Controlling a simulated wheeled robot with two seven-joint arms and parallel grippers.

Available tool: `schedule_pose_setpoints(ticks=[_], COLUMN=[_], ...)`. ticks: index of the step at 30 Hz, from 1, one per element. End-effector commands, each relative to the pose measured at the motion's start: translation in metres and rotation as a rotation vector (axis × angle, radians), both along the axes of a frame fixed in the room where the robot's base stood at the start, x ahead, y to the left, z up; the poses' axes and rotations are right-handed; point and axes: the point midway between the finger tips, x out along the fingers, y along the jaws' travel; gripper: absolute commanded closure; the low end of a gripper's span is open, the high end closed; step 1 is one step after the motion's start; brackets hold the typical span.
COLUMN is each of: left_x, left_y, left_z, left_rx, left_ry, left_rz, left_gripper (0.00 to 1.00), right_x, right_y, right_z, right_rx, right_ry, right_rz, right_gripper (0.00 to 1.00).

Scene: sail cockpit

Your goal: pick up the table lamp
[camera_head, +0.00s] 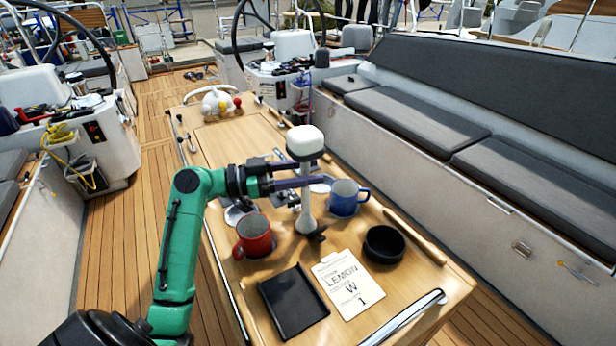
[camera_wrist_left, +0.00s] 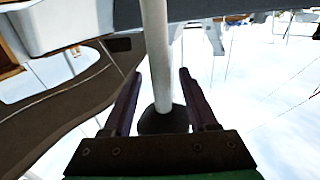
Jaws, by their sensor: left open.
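The table lamp (camera_head: 305,205) stands upright on the wooden cockpit table, with a white rounded shade and a pale slim stem. My left gripper (camera_head: 308,173) reaches in from the left at the upper stem, just below the shade. Its two purple fingers are open, with the stem between them. In the left wrist view the pale stem (camera_wrist_left: 156,50) runs between the spread fingers of my left gripper (camera_wrist_left: 160,78), with a gap on both sides. A dark round part shows at the stem's end there. My right gripper is not in view.
On the table (camera_head: 222,150), a red mug (camera_head: 254,238) and a blue mug (camera_head: 343,199) flank the lamp. A black tray (camera_head: 293,302), a lemon card (camera_head: 347,284) and a black bowl (camera_head: 384,244) lie in front. A grey bench (camera_head: 420,115) runs along the right.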

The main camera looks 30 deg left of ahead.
Motion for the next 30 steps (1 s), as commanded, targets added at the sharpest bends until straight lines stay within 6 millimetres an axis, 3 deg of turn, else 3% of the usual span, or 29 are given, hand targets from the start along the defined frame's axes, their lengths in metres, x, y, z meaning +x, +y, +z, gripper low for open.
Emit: schedule_pose_setpoints(ticks=[1, 2, 6, 11, 14, 16, 30], left_x=[0.008, 0.012, 0.022, 0.023, 0.023, 0.022, 0.022], left_y=[-0.008, -0.012, -0.024, -0.024, -0.024, -0.023, -0.023], left_z=[0.011, 0.01, 0.003, 0.0, 0.0, 0.0, 0.0], left_rx=[-0.003, -0.004, -0.001, 0.001, 0.001, 0.001, 0.001], left_ry=[0.002, 0.002, 0.001, -0.001, 0.001, 0.001, 0.0], left_rz=[-0.002, -0.002, 0.0, 0.001, 0.0, 0.0, 0.001], left_gripper=[0.41, 0.41, 0.41, 0.41, 0.72, 0.99, 1.0], right_x=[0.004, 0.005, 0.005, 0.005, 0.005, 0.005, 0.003], right_y=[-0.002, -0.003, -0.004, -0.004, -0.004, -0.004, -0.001], right_z=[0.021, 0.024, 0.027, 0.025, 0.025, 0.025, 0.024], right_rx=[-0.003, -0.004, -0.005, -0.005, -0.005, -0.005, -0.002], right_ry=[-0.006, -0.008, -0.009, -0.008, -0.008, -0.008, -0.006], right_rz=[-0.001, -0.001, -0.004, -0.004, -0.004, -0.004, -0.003], right_gripper=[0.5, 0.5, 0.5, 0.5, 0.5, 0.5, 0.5])
